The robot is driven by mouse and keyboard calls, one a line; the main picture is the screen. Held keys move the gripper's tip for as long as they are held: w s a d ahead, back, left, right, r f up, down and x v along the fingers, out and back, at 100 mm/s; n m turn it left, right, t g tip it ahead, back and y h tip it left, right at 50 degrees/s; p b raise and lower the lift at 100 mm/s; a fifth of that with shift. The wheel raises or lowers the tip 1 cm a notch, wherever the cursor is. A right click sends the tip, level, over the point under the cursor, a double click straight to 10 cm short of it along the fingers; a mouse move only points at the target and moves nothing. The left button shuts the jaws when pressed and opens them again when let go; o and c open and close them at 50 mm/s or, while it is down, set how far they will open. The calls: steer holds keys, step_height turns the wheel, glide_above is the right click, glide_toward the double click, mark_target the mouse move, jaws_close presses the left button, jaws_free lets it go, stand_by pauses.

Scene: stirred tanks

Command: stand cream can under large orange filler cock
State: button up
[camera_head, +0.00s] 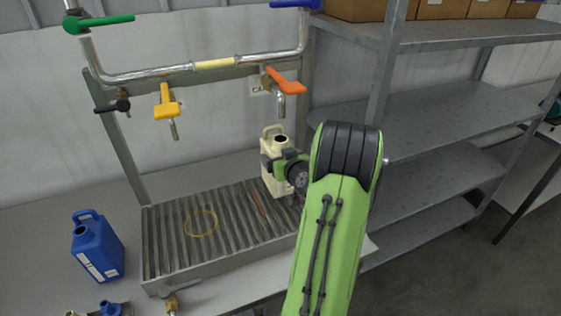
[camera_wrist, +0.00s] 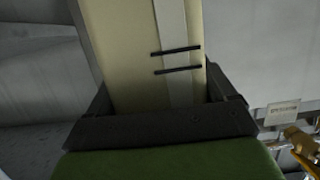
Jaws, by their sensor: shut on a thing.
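The cream can (camera_head: 272,178) is upright at the right back of the slatted drip tray (camera_head: 157,262), its handle and dark open mouth on top. The orange filler cock (camera_head: 286,82) is on the pipe above it, and its spout (camera_head: 281,106) appears roughly over the can's mouth, with a gap between. My gripper (camera_head: 275,166) is shut on the can's body from the right. In the wrist view the can (camera_wrist: 125,60) fills the space between the fingers. My arm hides the can's lower right, so I cannot tell if its base touches the slats.
A yellow cock (camera_head: 166,103) and a black cock (camera_head: 116,106) are left of the orange one. A yellow ring (camera_head: 201,222) lies on the slats. A blue can (camera_head: 96,247) stands left of the tray. Metal shelves (camera_head: 440,115) stand close on the right.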

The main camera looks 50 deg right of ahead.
step_height(320, 180, down, 4)
steer(key=shift+s+r, duration=0.15)
steer(key=shift+r, duration=0.05)
steer(key=shift+f+b, duration=0.1)
steer(key=shift+b, duration=0.3)
steer(key=o, duration=1.1)
